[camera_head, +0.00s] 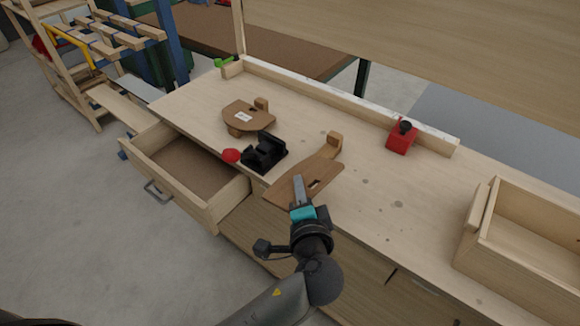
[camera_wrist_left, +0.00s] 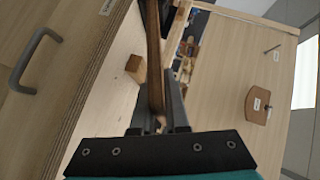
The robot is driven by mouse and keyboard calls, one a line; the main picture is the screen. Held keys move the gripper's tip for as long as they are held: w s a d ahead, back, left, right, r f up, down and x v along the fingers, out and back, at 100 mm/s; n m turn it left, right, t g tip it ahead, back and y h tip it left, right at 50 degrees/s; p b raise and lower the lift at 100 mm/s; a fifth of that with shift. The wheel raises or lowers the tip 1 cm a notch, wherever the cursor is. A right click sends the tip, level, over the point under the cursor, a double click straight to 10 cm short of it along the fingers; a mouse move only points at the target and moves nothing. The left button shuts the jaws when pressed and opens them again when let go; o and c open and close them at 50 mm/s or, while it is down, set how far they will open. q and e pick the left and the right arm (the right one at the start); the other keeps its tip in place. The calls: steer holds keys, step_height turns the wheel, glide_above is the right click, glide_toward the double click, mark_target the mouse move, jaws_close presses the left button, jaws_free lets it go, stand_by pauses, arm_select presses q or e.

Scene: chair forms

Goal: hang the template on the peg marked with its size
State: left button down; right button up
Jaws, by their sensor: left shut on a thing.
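My left gripper (camera_head: 299,182) is shut on a flat brown wooden template (camera_head: 318,172) with a slot, near the front edge of the bench. In the left wrist view my left gripper (camera_wrist_left: 162,112) holds the template (camera_wrist_left: 153,55), seen edge-on between the fingers. A peg (camera_wrist_left: 272,48) stands out from the pale upright panel (camera_wrist_left: 222,75) in that view. A labelled brown template (camera_wrist_left: 257,106) is against the same panel, below the peg. Another template with a white label (camera_head: 243,117) is on the bench in the head view. Any size marks are too small to read. My right gripper is out of view.
The bench (camera_head: 375,200) carries a black holder (camera_head: 264,152), a red round thing (camera_head: 231,155), and a red block with a black knob (camera_head: 402,137). An open drawer (camera_head: 205,211) juts out left; a wooden box (camera_head: 530,247) stands right.

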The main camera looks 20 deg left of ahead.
mark_target(296, 173)
arm_select(q)
steer(key=x, duration=0.2)
steer(key=f+b+x, duration=0.1)
steer(key=x, duration=0.5)
steer(key=shift+f, duration=0.35)
steer(key=w+f, duration=0.1)
steer(key=w+a+b, duration=0.1)
steer(key=shift+w+f, duration=0.25)
steer(key=shift+f, duration=0.15)
steer(key=c, duration=0.9)
jaws_free()
steer(key=shift+f, duration=0.25)
steer(key=p+v, duration=0.1)
steer(key=v, duration=1.4)
steer(key=shift+s, duration=0.15)
